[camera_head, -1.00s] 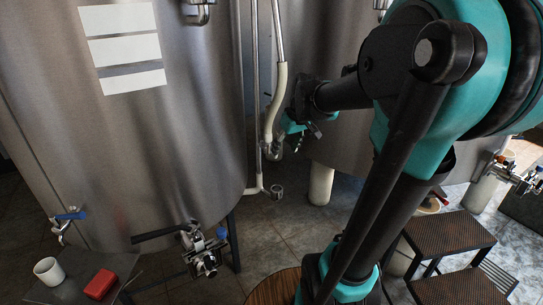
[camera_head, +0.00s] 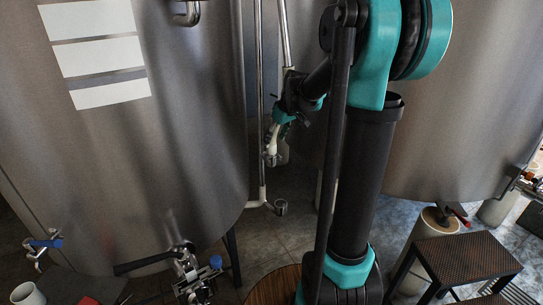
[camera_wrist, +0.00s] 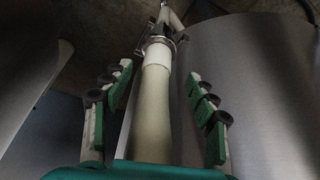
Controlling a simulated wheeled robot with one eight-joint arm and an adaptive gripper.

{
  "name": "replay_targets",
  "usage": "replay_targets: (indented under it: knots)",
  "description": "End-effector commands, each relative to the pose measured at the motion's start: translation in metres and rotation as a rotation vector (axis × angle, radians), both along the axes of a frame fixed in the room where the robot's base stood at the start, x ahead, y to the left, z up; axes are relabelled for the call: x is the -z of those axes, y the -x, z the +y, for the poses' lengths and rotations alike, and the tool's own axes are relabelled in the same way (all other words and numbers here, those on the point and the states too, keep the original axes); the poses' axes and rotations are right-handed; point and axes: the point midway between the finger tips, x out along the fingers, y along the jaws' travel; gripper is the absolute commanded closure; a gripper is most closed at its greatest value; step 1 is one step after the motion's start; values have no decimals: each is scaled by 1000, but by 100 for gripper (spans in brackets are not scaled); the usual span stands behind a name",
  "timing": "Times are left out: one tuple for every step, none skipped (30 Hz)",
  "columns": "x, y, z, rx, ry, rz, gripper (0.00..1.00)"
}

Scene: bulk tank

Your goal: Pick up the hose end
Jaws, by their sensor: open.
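The cream hose (camera_wrist: 152,100) hangs down between the two tanks in the head view, with a metal fitting at its lower end. The hose end (camera_head: 271,156) shows just below my gripper (camera_head: 282,120). In the wrist view, the hose runs up the middle of the picture to its metal fitting (camera_wrist: 158,38). The green-padded fingers of my gripper (camera_wrist: 157,80) are open, one on each side of the hose, with gaps visible on both sides. My gripper hides part of the hose in the head view.
Large steel tanks stand at left (camera_head: 150,160) and right (camera_head: 430,160). A thin metal pipe (camera_head: 261,90) runs beside the hose. Valve fittings (camera_head: 195,275) stick out low on the left tank. A dark step stool (camera_head: 465,257) stands at lower right. Tiled floor shows between the tanks.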

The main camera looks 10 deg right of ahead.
Motion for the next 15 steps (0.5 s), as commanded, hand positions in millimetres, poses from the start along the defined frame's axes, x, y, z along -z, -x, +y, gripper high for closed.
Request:
replay_targets:
  knots:
    - [4,-1,1,0,0,0,42]
    - [5,-2,1,0,0,0,42]
    - [6,-2,1,0,0,0,42]
    - [7,-3,2,0,0,0,42]
    - [9,-3,2,0,0,0,42]
    - [12,-5,2,0,0,0,42]
    - [15,-7,3,0,0,0,42]
    - [19,-9,3,0,0,0,42]
    - [24,-11,4,-1,0,0,42]
    - [27,-13,4,-1,0,0,42]
    - [31,-15,5,-1,0,0,42]
    - [36,-18,6,-1,0,0,42]
    - [40,-19,7,-2,1,0,42]
    - [43,-20,8,-2,1,0,42]
    - [47,-21,9,-2,1,0,42]
